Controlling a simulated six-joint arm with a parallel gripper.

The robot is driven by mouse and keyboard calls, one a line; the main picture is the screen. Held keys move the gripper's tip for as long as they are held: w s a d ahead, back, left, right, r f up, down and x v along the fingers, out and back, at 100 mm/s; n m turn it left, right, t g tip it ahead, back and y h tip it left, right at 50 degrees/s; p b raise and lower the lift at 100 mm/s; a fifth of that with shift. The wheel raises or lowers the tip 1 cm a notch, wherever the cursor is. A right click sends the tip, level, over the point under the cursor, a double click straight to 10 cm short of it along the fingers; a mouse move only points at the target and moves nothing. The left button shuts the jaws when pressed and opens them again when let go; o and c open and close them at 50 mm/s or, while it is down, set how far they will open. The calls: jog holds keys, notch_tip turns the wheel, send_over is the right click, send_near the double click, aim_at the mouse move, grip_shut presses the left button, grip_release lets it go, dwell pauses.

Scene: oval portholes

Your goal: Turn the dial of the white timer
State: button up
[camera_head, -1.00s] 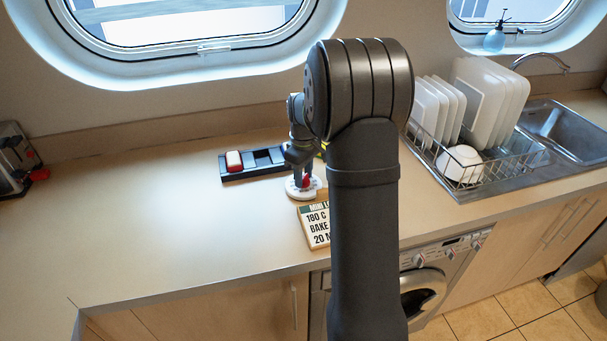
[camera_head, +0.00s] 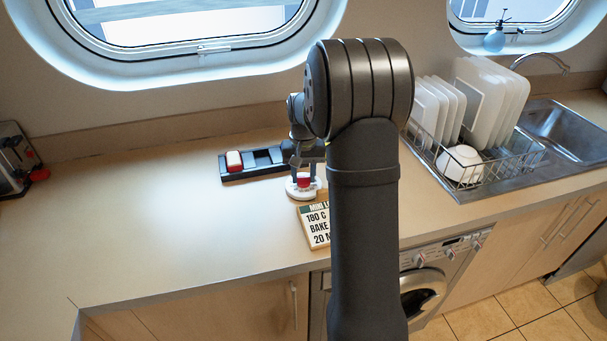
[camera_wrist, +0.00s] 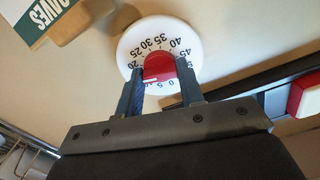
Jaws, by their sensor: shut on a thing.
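The white timer (camera_head: 293,191) lies flat on the counter, between the black tray and the recipe board. In the wrist view the timer (camera_wrist: 132,38) shows a ring of black numbers around a red dial (camera_wrist: 159,67). A white mark shows on the dial, by the low numbers. My gripper (camera_wrist: 162,78) is over the timer with its two fingers on either side of the red dial, shut on it. The red dial also shows in the head view (camera_head: 304,181), below my gripper. The fingers hide part of the number ring.
A black tray (camera_head: 234,176) with a red and white block (camera_head: 234,160) sits behind the timer. A recipe board (camera_head: 315,226) lies in front. A dish rack (camera_head: 484,180) with plates and a bowl stands right.

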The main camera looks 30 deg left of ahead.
aim_at(304, 177)
jog(key=shift+m, duration=1.3)
jog(key=o, duration=1)
notch_tip(304, 177, up, 18)
jog(key=shift+f, duration=0.25)
jog(key=shift+f, duration=0.15)
